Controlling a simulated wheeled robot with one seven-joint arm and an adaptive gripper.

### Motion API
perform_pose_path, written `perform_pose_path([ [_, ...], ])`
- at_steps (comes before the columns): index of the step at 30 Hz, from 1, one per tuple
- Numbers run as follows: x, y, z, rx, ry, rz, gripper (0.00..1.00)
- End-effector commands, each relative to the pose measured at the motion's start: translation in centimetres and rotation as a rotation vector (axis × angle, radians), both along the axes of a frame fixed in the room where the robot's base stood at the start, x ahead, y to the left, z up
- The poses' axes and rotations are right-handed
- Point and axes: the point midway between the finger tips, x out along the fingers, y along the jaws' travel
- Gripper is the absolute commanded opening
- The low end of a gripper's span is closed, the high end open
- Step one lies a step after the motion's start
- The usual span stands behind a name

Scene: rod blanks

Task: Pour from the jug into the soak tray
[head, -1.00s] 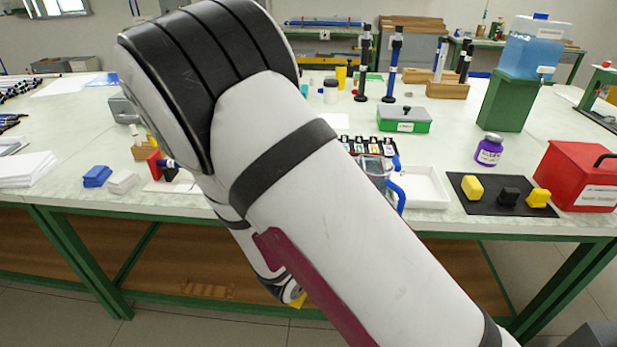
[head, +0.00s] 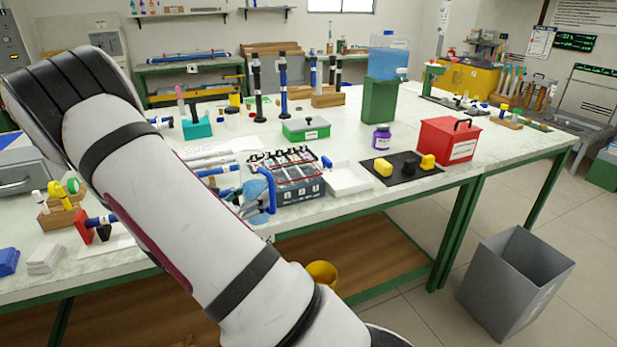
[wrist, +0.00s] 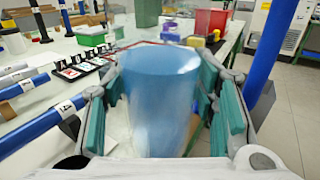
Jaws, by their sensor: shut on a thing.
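The jug (wrist: 160,95) is a translucent blue vessel filling the middle of the wrist view. My gripper (wrist: 162,88) is shut on it, with teal pads on both sides. In the head view the jug (head: 256,190) is partly hidden by my arm, at the table's front edge beside a dark rack. It looks roughly upright; its contents cannot be made out. A shallow white tray (head: 364,190), seemingly the soak tray, lies on the table right of the rack, apart from the jug. It looks empty. The jug hides much of what lies beyond it in the wrist view.
The dark rack (head: 296,188) with several slots stands between jug and tray. A black mat (head: 400,174) with yellow and black blocks, a purple jar (head: 382,138) and a red box (head: 448,146) are to the right. A grey bin (head: 530,290) stands on the floor.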

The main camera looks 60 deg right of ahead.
Motion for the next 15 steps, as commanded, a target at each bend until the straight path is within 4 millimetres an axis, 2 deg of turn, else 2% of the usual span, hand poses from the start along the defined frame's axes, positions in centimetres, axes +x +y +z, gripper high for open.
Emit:
perform_pose_path([
  [1,-1.2,-2.7,0.3,-0.001,-0.003,-0.064,0.10],
  [3,-2.7,-5.6,0.5,-0.001,-0.003,-0.135,0.10],
  [6,-4.7,-9.0,0.8,0.000,-0.004,-0.218,0.10],
  [10,-6.7,-11.8,1.1,0.001,-0.003,-0.290,0.10],
  [15,-7.7,-13.2,1.2,0.006,0.009,-0.327,0.10],
])
